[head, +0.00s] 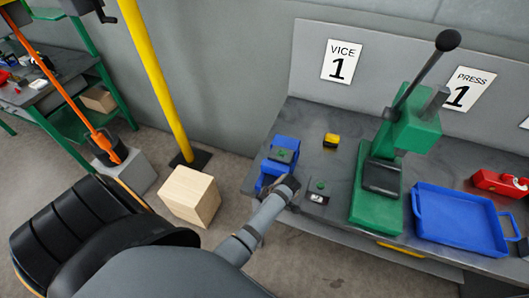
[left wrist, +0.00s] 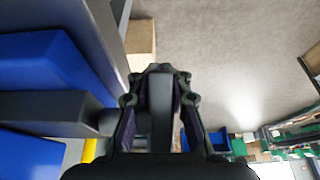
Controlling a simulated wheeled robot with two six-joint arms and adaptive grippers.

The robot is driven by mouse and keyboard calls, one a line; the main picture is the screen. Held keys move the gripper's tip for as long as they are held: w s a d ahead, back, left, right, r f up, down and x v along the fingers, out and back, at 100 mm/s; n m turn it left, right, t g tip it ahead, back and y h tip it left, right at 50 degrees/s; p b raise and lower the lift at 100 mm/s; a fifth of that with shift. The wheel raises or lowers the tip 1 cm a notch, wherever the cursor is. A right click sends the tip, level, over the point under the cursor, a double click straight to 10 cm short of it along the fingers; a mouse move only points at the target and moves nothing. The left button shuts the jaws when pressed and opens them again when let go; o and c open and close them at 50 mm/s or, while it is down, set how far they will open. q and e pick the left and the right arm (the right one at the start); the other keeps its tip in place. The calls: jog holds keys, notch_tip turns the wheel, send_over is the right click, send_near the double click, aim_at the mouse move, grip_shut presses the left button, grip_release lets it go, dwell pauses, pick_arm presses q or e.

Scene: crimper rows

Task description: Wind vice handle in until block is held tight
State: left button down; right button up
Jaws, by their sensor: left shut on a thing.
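The blue vice (head: 279,163) stands at the left front edge of the grey bench under the "VICE 1" sign. A dark block (head: 282,155) with a small green top sits between its jaws; I cannot tell whether both jaws touch it. My left gripper (head: 289,186) is at the vice's front end. In the left wrist view, the gripper (left wrist: 160,105) is shut on the dark vice handle (left wrist: 160,83), which stands between its fingers. The vice's blue body (left wrist: 55,65) and dark screw (left wrist: 60,108) are at the left there. My right gripper is not in view.
A green press (head: 378,190) with a long lever and a blue tray (head: 458,220) stand right of the vice. A wooden box (head: 190,196) stands on the floor left.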

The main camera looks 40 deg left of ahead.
pick_arm(q)
jog(key=shift+s+a+g+y, duration=0.15)
jog(key=shift+a+g+y, duration=0.15)
jog(key=shift+y, duration=0.7)
jog(key=c, duration=1.2)
grip_release()
jog(key=shift+a, duration=0.1)
